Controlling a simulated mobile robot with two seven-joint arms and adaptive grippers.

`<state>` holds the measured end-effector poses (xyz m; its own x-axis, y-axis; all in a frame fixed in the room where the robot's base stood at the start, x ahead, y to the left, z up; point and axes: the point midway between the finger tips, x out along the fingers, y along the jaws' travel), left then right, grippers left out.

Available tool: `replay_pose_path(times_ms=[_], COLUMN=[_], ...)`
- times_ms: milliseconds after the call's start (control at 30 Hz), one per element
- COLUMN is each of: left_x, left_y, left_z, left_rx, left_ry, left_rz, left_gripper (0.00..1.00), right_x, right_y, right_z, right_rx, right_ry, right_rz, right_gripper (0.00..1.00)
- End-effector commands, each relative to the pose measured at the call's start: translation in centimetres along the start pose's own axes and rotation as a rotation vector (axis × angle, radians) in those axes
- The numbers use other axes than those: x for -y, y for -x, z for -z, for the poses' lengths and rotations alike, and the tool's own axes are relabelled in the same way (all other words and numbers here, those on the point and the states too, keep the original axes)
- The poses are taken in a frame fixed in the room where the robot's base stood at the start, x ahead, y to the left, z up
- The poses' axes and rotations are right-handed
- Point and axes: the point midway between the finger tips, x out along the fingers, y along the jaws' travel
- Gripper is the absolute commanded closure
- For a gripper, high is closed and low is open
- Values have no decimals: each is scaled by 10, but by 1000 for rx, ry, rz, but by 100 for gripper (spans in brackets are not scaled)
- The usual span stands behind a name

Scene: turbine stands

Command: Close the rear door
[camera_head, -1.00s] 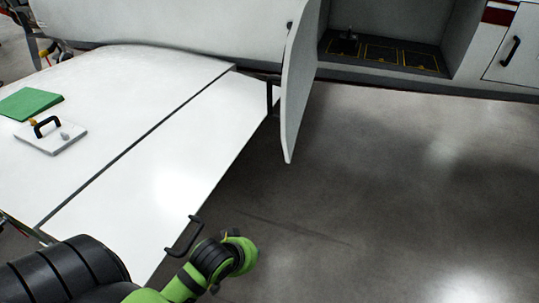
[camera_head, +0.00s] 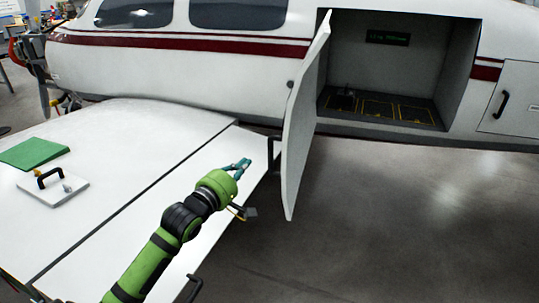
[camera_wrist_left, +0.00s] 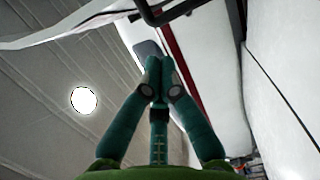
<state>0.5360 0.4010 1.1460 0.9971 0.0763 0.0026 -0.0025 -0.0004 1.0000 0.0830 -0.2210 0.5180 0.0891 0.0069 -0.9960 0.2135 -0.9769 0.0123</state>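The open door (camera_head: 304,120) is a white panel that stands out from the left side of a compartment opening (camera_head: 385,70) in the aircraft's side. A black handle (camera_head: 273,152) is on the door's left face. My left gripper (camera_head: 244,164) is over the wing, just left of the handle and apart from it. In the left wrist view its teal fingers (camera_wrist_left: 156,75) meet at the tips with nothing between them. A dark bar, apparently the handle (camera_wrist_left: 165,12), shows beyond the fingertips at the top there. My right gripper is not in view.
The white wing (camera_head: 130,140) lies under my left arm, with a green block (camera_head: 34,153) and a white plate with a black handle (camera_head: 52,187) on it. A closed panel (camera_head: 512,98) is right of the opening. The floor (camera_head: 400,220) before the opening is clear.

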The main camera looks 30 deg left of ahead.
Motion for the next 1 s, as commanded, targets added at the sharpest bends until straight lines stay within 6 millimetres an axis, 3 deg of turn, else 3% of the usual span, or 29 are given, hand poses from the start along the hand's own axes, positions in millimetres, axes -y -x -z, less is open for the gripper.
replay_pose_path(times_ms=[100,300,400,600,1000], left_x=[-5,-4,-4,-1,2], left_y=[-28,-62,-64,-67,-68], left_z=[0,-4,-22,-37,-40], left_rx=[-1,1,2,1,0], left_ry=[-1,0,1,-2,-2], left_rz=[0,2,2,2,2], left_gripper=[100,100,100,100,100], right_x=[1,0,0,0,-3], right_y=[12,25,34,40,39], right_z=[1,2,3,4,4], right_rx=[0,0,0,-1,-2], right_ry=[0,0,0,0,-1], right_rz=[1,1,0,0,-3], right_gripper=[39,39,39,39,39])
